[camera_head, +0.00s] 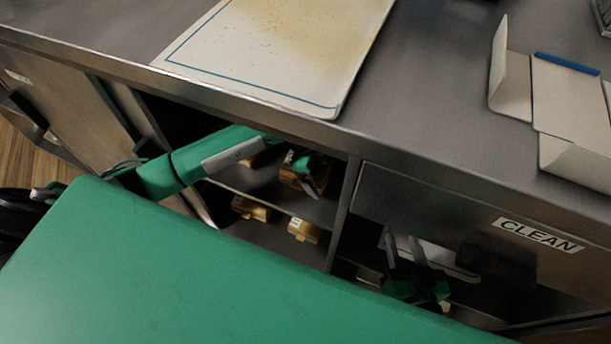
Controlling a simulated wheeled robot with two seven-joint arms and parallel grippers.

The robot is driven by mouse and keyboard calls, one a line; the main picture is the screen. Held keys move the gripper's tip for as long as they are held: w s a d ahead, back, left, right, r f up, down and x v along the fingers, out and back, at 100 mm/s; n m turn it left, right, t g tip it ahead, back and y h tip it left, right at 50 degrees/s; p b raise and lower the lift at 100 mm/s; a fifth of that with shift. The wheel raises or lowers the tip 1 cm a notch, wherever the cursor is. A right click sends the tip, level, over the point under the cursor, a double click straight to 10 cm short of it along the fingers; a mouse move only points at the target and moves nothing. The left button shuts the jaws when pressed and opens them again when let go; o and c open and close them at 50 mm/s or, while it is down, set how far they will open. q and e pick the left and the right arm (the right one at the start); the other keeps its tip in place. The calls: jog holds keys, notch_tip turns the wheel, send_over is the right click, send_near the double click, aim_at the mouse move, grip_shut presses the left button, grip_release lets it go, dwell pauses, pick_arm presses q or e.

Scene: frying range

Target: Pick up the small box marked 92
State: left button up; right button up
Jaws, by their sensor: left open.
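Small tan boxes stand in the open cabinet under the counter. One box (289,180) is on the upper shelf, beside my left gripper (312,187) and partly hidden by it. Two more boxes are on the lower level, one at left (256,212) and one at right (304,231). The labels are too small to read, so I cannot tell which is marked 92. My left gripper is open inside the cabinet; whether it touches the box is unclear. My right gripper (402,245) is low in front of the right-hand compartment, its fingers apart with no box between them.
The steel counter edge and the shelf (318,209) bound the cabinet opening. A divider (343,213) stands right of the boxes. A drawer labelled CLEAN (480,226) is further right. A stained white board (285,50) and an unfolded white carton (567,98) lie on the counter.

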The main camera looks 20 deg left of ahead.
pick_arm(q)
jog(key=shift+x, duration=0.85)
jog(key=c, duration=1.1)
pick_arm(e)
jog(key=shift+w+d+r+t, duration=0.15)
jog(key=shift+w+r+t, duration=0.2)
jog(key=shift+r, duration=0.25)
jog(key=shift+w+d+r+t, duration=0.1)
jog(key=shift+w+r+t, duration=0.25)
jog(key=shift+r, duration=0.2)
